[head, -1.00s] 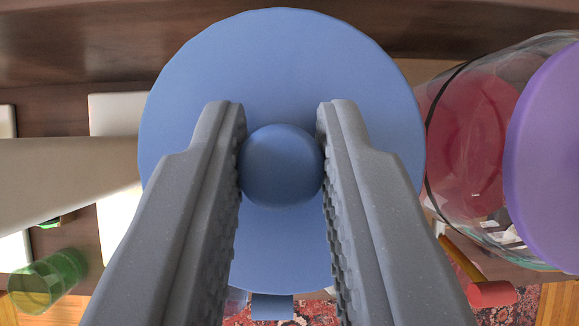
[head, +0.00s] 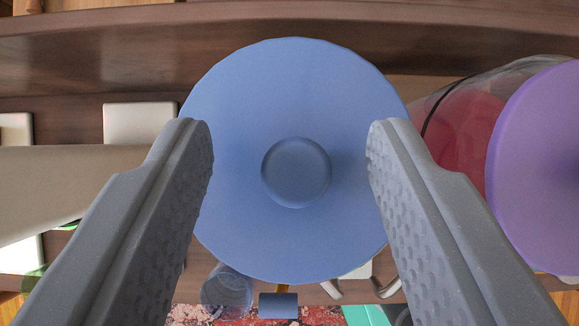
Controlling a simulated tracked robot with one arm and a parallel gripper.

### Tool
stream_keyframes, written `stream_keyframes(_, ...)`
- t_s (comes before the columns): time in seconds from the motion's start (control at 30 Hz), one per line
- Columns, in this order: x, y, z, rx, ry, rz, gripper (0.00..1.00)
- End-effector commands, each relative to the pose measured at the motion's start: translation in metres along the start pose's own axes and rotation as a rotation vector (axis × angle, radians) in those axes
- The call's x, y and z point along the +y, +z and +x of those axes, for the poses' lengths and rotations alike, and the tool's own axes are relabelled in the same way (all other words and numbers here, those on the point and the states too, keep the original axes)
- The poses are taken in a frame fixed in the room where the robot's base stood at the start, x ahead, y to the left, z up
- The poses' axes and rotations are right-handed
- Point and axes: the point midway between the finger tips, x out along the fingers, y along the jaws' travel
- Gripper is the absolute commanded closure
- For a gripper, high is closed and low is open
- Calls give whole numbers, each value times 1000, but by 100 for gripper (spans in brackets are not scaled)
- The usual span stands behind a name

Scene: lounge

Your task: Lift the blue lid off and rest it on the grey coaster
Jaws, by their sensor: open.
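The blue lid (head: 295,240) is a round disc with a round knob (head: 296,172) at its centre, seen from above in the middle of the head view. My gripper (head: 290,150) is open and empty. Its fingers stand wide on the left and right of the knob, with clear gaps to it. The lid hides whatever is beneath it. I cannot make out the grey coaster for certain.
A clear jar with red contents (head: 460,135) and a purple lid (head: 540,165) is close on the right. A beige shape (head: 70,190) is on the left, near a pale square (head: 138,123). A clear bluish cup (head: 228,290) is below the lid. A brown wooden surface (head: 300,65) crosses the top.

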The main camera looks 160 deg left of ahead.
Motion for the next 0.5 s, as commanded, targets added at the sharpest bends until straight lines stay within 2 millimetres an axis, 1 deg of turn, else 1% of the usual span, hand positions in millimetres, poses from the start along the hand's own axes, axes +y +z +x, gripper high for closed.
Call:
stream_keyframes(0.17, -1, 0, -29, 3, -3, 1, 56)
stream_keyframes(0.3, 0, 0, -60, 3, -2, 1, 56)
stream_keyframes(0.5, -1, 1, -98, 1, -3, 0, 56)
